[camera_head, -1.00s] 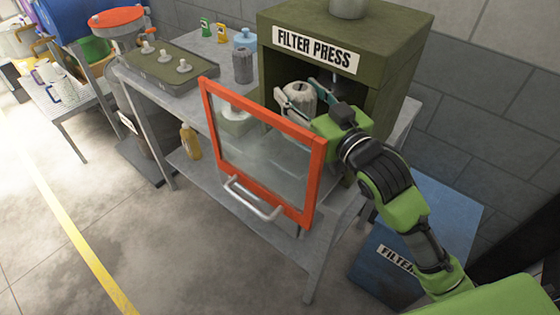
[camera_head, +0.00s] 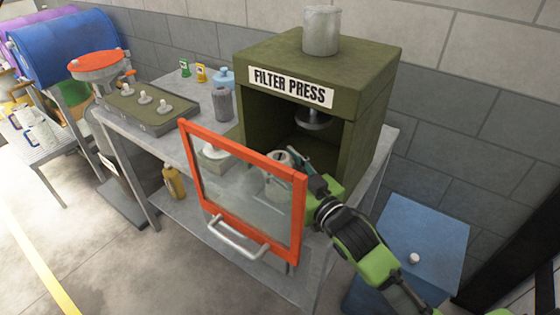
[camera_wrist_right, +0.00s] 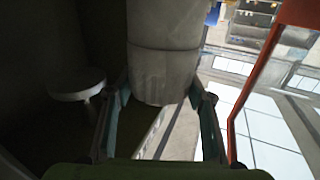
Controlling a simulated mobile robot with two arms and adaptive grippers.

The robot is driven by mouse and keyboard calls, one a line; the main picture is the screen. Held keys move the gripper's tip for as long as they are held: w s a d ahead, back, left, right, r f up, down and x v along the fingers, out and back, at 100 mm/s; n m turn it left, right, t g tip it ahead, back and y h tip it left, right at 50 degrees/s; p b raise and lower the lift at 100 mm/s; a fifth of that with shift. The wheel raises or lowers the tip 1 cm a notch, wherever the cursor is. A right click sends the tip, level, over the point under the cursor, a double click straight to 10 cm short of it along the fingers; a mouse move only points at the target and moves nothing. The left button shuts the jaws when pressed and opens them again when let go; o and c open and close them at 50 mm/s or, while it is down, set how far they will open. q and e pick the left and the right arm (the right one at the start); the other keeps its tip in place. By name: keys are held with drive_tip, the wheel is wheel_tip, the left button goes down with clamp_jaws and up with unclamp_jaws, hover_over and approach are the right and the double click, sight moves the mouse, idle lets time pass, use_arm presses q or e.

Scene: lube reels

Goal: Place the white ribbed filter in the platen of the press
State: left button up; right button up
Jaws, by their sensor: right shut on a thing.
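The filter press (camera_head: 385,85) is a dark green box with an open front and a grey ram disc (camera_head: 312,121) hanging inside. Its platen cannot be made out in the shadow. My right gripper (camera_head: 290,164) is shut on the white ribbed filter (camera_head: 278,186), which shows partly through the door glass, low at the front of the opening. In the right wrist view the filter (camera_wrist_right: 163,65) sits between both fingers (camera_wrist_right: 160,100), with a pale disc on a stem at the left. My left gripper is out of view.
The orange-framed glass door (camera_head: 247,253) stands open in front of the press. A grey cylinder (camera_head: 222,104), small bottles and a tray with several white knobs (camera_head: 145,107) stand left on the bench. A blue box (camera_head: 425,235) stands at the right.

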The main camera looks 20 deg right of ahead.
drive_tip(key=shift+f, duration=0.1)
drive_tip(key=o, duration=1.7)
drive_tip(key=shift+c, duration=0.2)
drive_tip(key=shift+s, duration=0.1)
drive_tip(key=b+v, duration=0.2)
drive_tip(key=v, duration=0.9)
drive_tip(key=shift+s+d, duration=0.2)
drive_tip(key=shift+s, duration=0.2)
